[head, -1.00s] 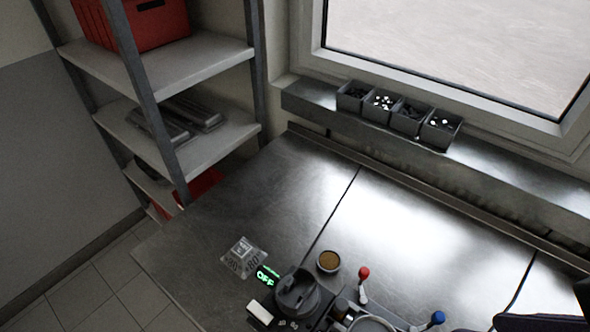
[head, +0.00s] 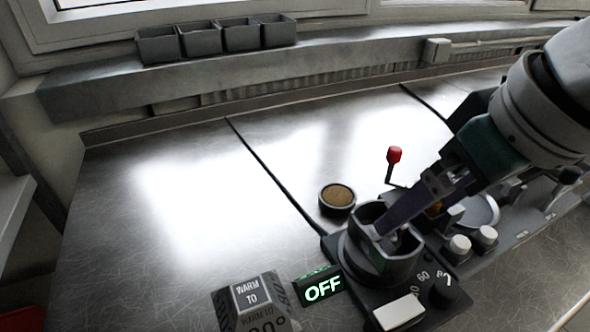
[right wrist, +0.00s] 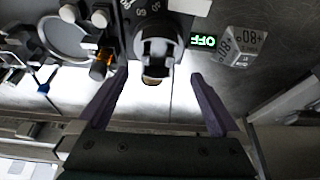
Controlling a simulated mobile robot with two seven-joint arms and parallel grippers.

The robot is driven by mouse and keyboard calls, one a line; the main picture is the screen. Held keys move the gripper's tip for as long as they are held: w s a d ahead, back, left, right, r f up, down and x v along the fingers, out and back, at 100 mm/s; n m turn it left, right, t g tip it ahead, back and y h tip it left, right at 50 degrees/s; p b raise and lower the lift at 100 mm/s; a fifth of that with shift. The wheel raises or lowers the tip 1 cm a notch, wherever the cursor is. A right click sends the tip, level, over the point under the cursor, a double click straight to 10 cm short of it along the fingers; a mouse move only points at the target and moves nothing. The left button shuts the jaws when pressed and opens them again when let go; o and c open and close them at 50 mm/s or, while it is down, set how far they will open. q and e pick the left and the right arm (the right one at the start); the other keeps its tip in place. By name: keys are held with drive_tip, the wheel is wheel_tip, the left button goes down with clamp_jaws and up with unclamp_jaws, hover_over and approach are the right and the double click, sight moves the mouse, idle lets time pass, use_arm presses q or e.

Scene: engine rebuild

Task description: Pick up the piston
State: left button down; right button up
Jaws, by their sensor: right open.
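A dark round cup (head: 360,263) stands on the black warming unit on the bench, and it also shows in the right wrist view (right wrist: 158,22). A light grey piece (right wrist: 157,47) shows in its opening; I cannot tell for sure that this is the piston. My right gripper (head: 398,212) reaches in from the right, its dark fingers at the cup's opening in the head view. In the right wrist view my right gripper (right wrist: 160,78) has its fingers wide apart, with nothing held between them. The fingers partly hide the cup's inside. My left gripper is out of view.
A green OFF display (head: 322,288) and a WARM TO sign (head: 250,296) stand beside the unit. A brown-topped round tin (head: 337,198) and a red-knobbed lever (head: 394,156) are close behind. Grey bins (head: 200,40) line the ledge. The bench's left part is clear.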

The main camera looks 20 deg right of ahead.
drive_tip(key=x, duration=0.4)
drive_tip(key=shift+d+f, duration=0.15)
drive_tip(key=shift+d, duration=0.15)
drive_tip(key=shift+w+b+x, duration=0.15)
drive_tip(key=shift+b+x, duration=0.15)
drive_tip(key=shift+x, duration=1.1)
drive_tip(key=shift+w+b+x, duration=0.2)
drive_tip(key=shift+b+x, duration=0.1)
drive_tip(key=shift+x, duration=1.1)
drive_tip(key=shift+a, duration=0.15)
drive_tip(key=shift+c, duration=0.4)
drive_tip(key=shift+r, duration=0.2)
clamp_jaws()
